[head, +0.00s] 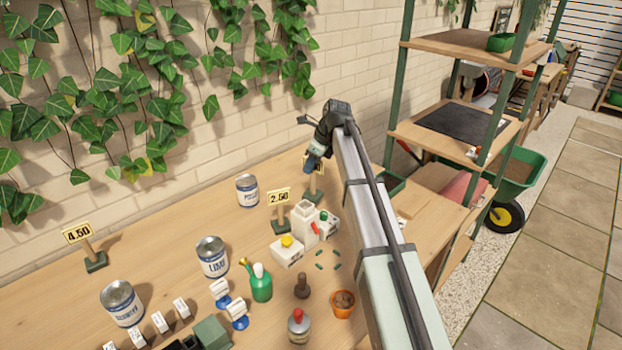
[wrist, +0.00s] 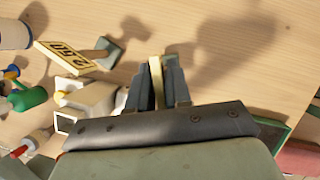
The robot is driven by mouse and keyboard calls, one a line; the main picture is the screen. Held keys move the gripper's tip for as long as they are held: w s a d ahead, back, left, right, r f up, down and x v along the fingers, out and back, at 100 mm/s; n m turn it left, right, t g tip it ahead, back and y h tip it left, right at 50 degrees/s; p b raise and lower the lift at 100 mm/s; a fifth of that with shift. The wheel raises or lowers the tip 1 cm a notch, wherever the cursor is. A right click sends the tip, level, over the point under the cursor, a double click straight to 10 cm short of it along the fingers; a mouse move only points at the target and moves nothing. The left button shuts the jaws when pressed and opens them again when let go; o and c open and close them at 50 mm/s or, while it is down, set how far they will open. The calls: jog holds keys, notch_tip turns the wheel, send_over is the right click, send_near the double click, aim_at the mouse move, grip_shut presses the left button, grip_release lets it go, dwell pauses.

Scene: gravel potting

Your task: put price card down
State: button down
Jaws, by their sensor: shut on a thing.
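My gripper (head: 311,166) is above the back of the table, near the brick wall, with its fingers pointing down. It is shut on a price card (head: 318,168), a yellow card on a wooden post with a dark green base. In the wrist view the card's yellow edge (wrist: 156,82) shows between the two fingers (wrist: 160,88); the rest of it is mostly hidden. I cannot tell whether the base touches the table. A 2.50 price card (head: 279,196) stands just left of it, also seen in the wrist view (wrist: 66,58). A 4.50 price card (head: 78,233) stands far left.
White containers (head: 287,251), a green spray bottle (head: 261,284) and a terracotta pot (head: 343,304) stand in front. Tins (head: 213,257) stand to the left. A green-posted shelf (head: 465,45) rises at the right. Bare wood (wrist: 215,65) lies right of the fingers.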

aim_at(314, 170)
jog(key=shift+f, duration=2.3)
jog(key=c, duration=1.1)
grip_release()
jog(key=shift+o, duration=0.2)
jog(key=v, duration=1.2)
jog(key=shift+s+d, duration=0.1)
